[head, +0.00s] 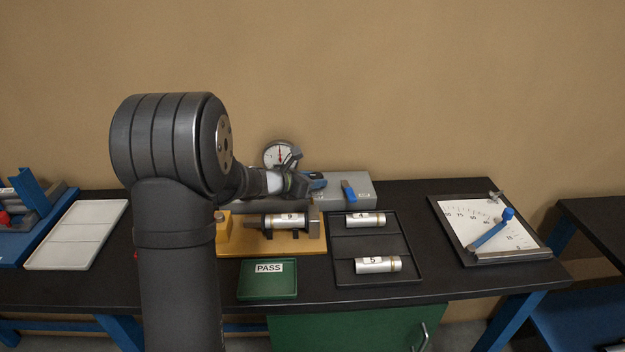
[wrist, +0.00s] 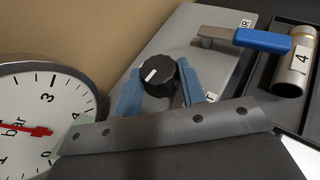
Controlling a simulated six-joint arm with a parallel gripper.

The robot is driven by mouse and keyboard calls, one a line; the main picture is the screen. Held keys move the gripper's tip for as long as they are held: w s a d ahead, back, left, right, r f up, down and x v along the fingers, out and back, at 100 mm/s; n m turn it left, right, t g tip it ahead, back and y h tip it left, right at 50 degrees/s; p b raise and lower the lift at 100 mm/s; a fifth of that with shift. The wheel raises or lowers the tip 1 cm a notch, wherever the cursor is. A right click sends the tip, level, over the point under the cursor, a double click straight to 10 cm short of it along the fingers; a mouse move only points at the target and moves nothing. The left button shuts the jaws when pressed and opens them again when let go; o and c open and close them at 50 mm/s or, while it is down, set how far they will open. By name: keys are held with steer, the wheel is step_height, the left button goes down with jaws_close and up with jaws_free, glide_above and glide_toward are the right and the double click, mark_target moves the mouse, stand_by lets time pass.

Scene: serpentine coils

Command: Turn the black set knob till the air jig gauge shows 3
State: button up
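The black set knob (wrist: 159,76), with a white mark on its upper-left face, stands on the grey air jig box (wrist: 205,60). The box also shows in the head view (head: 350,204). My gripper (wrist: 160,68) has its blue fingers on either side of the knob, with no clear gap. In the head view my gripper (head: 316,181) is over the box, and the knob is hidden. The round white gauge (wrist: 30,110) is cut off at the left of the wrist view; its red needle lies near "bar", and I cannot read its value exactly. The gauge also shows in the head view (head: 277,154).
A blue-handled lever (wrist: 262,40) is close right of the knob. A yellow fixture (head: 230,243) holds a labelled cylinder. A black tray (head: 345,270) holds two cylinders. A green PASS tray (head: 268,290) is in front. A chart board (head: 460,235) lies at right.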

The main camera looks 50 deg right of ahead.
steer(key=c, duration=0.4)
steer(key=shift+w+m+g, duration=0.1)
steer(key=shift+m+g, duration=0.7)
steer(key=shift+g, duration=0.1)
steer(key=shift+y, duration=0.3)
steer(key=o, duration=1)
steer(key=shift+c, duration=0.2)
steer(key=v, duration=1.7)
steer(key=shift+a, duration=0.2)
